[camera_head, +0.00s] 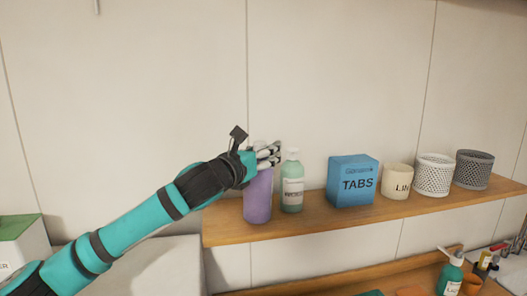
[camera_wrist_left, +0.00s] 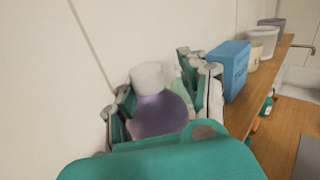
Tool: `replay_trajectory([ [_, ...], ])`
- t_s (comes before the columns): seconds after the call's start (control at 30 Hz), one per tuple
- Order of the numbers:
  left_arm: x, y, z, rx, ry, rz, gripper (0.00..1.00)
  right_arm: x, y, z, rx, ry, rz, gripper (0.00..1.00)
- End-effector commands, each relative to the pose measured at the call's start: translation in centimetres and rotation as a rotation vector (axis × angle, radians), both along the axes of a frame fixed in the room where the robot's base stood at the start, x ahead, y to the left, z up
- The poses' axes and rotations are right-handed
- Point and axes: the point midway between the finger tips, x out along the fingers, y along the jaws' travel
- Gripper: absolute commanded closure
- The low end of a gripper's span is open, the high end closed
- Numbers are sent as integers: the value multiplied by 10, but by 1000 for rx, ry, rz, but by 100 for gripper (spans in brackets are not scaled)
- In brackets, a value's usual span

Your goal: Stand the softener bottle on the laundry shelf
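The softener bottle, taken to be the purple one with a white cap (camera_head: 258,197), is upright at the left end of the wooden laundry shelf (camera_head: 330,224). Its base appears to meet the shelf top. My left gripper (camera_head: 270,154) is at its upper part and hides some of the neck and cap. In the left wrist view the bottle (camera_wrist_left: 160,115) stands between the two fingers, one on each side. Whether the fingers press on it or stand slightly apart is not clear. My right gripper is not in view.
A mint pump bottle (camera_head: 292,187) stands close to the right of the purple bottle. A blue TABS box (camera_head: 352,182), a cream pot (camera_head: 397,182) and two baskets (camera_head: 434,175) follow along the shelf. A white box with a green top (camera_head: 20,245) is at lower left.

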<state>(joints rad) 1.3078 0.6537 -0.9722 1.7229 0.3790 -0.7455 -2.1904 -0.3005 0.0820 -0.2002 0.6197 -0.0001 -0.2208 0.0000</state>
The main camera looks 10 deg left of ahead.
Motion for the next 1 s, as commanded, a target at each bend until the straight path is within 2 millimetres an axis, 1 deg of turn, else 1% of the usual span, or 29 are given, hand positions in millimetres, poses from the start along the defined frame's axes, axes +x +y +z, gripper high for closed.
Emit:
replay_trajectory([
  [0.03,0,0,0,0,1,0,47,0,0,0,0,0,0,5],
  [0.13,0,0,0,0,1,0,34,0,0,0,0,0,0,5],
  [0.17,0,0,0,0,1,0,33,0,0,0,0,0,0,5],
  [0.43,0,0,1,0,0,0,33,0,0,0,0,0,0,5],
  [0.53,-8,4,-1,1,0,1,33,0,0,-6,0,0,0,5],
  [0.67,-29,11,-3,3,-4,0,33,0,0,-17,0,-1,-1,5],
  [0.8,-58,22,-4,3,-3,1,33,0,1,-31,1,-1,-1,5],
  [1.0,-93,35,-2,1,-2,1,33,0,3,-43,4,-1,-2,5],
])
